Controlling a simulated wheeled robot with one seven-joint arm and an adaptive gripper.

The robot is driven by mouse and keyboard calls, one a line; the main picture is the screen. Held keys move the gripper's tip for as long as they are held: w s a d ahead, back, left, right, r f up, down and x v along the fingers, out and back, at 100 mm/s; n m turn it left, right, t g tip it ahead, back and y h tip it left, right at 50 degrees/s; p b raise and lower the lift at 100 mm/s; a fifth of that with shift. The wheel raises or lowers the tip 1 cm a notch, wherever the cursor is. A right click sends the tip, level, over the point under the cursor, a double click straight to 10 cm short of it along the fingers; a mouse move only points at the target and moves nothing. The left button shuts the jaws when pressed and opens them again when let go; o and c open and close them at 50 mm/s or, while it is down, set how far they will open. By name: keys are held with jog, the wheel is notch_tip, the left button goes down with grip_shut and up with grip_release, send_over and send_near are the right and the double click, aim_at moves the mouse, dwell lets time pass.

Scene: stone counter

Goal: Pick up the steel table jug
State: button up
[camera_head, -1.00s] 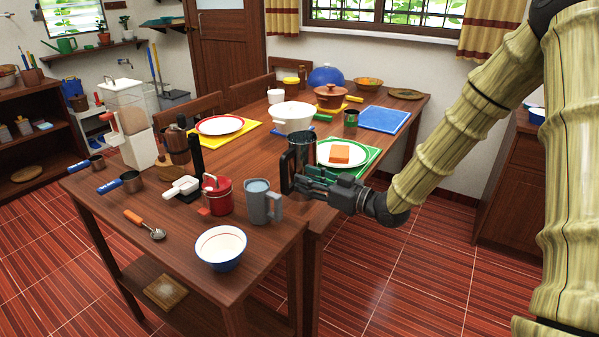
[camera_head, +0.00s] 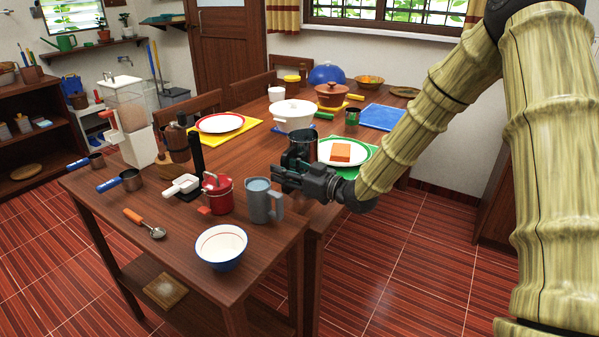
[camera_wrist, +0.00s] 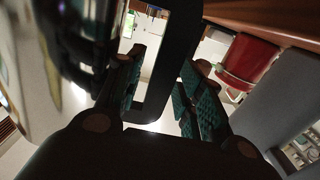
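The steel table jug (camera_head: 301,144) stands on the table, a dark shiny cylinder, its lower part hidden behind my gripper. In the wrist view its shiny body (camera_wrist: 28,85) fills the left side, blurred. Its black loop handle (camera_wrist: 184,42) reaches down between my two fingers. My gripper (camera_head: 280,176) is at the near side of the jug. In the wrist view my gripper (camera_wrist: 165,100) is open, with the textured finger pads on either side of the handle and a visible gap between them. I cannot tell whether either pad touches it.
A grey pitcher (camera_head: 260,203) and a red canister (camera_head: 218,194) stand close to my gripper's left. A white plate (camera_head: 325,152) with an orange block (camera_head: 341,152) lies just right of the jug. A white pot (camera_head: 293,117) stands behind. A bowl (camera_head: 221,246) is nearer.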

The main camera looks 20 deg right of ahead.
grip_shut()
jog(key=shift+r, duration=0.1)
jog(key=shift+r, duration=0.2)
dwell(0.4)
